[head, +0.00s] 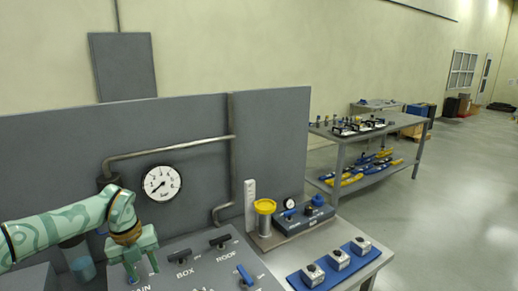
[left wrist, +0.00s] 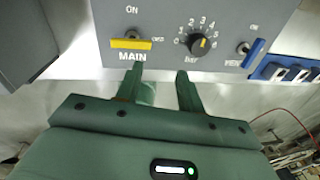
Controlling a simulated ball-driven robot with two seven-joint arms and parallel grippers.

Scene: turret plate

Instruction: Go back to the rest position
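My left gripper (head: 140,262) is over the left part of the grey control panel (head: 205,268) in the head view. In the left wrist view its two green fingers (left wrist: 160,88) are apart, with nothing seen held between them. The fingertips point at the panel's edge, below the yellow MAIN switch (left wrist: 131,44) and left of the black bar knob (left wrist: 202,40). A switch with a blue lever (left wrist: 254,52) is further right. My right gripper is in neither view.
A grey upright board with a round gauge (head: 162,183) and pipe (head: 233,150) stands behind the panel. A yellow-capped cylinder (head: 265,207) and a blue mat (head: 312,279) with small switch blocks are to the right. Open floor (head: 450,200) lies beyond.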

